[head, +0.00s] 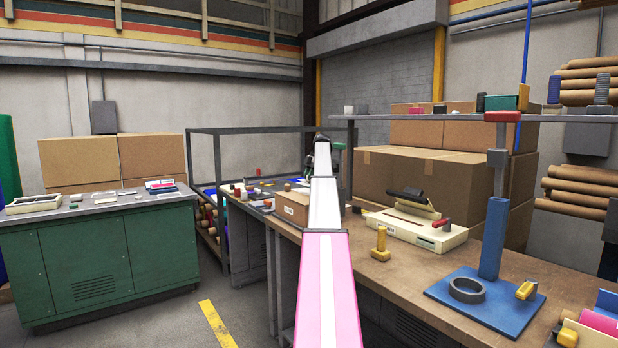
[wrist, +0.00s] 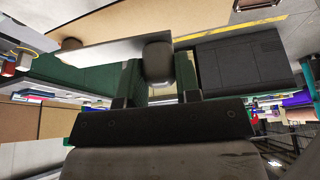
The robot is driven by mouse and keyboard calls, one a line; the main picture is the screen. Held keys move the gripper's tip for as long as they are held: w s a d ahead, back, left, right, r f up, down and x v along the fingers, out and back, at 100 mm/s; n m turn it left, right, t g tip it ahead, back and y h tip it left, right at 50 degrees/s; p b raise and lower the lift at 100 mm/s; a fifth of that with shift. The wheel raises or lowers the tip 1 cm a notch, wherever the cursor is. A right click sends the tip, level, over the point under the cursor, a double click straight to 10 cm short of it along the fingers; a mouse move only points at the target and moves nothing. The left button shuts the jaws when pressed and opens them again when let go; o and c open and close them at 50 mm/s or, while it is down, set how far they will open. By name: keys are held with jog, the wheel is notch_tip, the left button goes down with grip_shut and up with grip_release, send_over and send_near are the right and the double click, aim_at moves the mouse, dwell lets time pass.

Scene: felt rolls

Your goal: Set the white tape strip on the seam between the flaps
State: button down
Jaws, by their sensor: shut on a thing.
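My gripper (wrist: 158,72) shows in the wrist view with its two dark green fingers closed on a rounded grey piece. A pale, flat strip (wrist: 100,56), likely the white tape strip, runs left from this piece and looks held with it. In the head view my arm reaches away over the bench and hides most of the gripper and the strip. A small cardboard box (head: 292,208) with a white label stands on the far part of the bench, just left of my arm and partly behind it. Its flaps and seam cannot be made out.
The wooden bench (head: 405,262) carries a cream sealing device (head: 412,228), a yellow-handled tool (head: 381,245) and a blue stand (head: 485,295). Large cartons (head: 400,185) stand behind. A green cabinet (head: 105,255) is at left, with open floor between.

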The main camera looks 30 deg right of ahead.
jog(key=shift+d, duration=0.1)
jog(key=shift+f, duration=2.4)
jog(key=shift+f, duration=0.5)
jog(key=c, duration=0.7)
grip_release()
jog(key=shift+c, duration=0.2)
jog(key=shift+r, duration=0.1)
